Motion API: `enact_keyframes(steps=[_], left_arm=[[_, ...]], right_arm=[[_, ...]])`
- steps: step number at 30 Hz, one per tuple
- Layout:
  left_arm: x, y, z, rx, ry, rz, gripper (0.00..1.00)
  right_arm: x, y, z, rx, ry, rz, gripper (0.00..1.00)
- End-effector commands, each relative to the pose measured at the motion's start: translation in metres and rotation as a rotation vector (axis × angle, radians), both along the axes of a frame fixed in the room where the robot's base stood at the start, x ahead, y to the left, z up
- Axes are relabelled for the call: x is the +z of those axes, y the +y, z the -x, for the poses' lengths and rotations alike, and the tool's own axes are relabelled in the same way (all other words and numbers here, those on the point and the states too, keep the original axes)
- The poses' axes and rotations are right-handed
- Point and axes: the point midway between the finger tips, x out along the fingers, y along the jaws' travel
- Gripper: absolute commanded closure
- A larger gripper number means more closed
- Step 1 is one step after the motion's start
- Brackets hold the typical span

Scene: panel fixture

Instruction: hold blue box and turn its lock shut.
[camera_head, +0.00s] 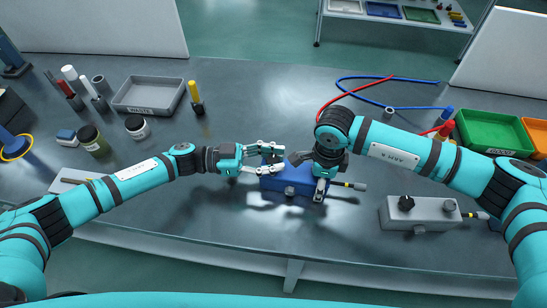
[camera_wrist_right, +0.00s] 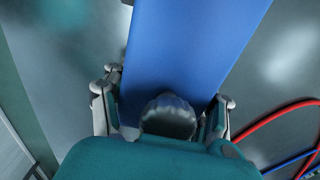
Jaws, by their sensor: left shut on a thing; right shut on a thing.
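The blue box (camera_head: 288,184) lies on the bench in the middle of the head view. In the right wrist view its blue top (camera_wrist_right: 195,50) runs away from the gripper. My right gripper (camera_head: 322,186) comes down on the box's right part. In the right wrist view its fingers (camera_wrist_right: 165,110) sit at the two sides of the box, with a dark round knob (camera_wrist_right: 168,117) between them. My left gripper (camera_head: 272,158) reaches level over the box's back left part, its fingers closed where the lock is. The lock itself is mostly hidden by them.
A grey box (camera_head: 425,222) with a black knob stands to the right. Red and blue cables (camera_head: 385,79) lie behind. A grey tray (camera_head: 148,94), a yellow-topped tool (camera_head: 194,95) and jars (camera_head: 136,126) stand left. A green bin (camera_head: 490,131) is at right.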

Motion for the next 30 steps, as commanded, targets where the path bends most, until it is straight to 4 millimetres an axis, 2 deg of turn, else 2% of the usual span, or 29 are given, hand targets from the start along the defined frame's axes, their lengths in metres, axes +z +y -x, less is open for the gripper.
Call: enact_keyframes(steps=[14, 30], left_arm=[[-0.0002, 0.0029, -0.0031, -0.071, 0.0, -0.003, 1.0], [-0.0004, 0.0023, -0.0036, -0.398, -0.001, -0.006, 1.0]], right_arm=[[0.0002, -0.0028, -0.0013, -0.005, -0.001, 0.004, 0.95], [-0.0001, -0.0035, -0.001, -0.005, 0.0, 0.007, 0.95]])
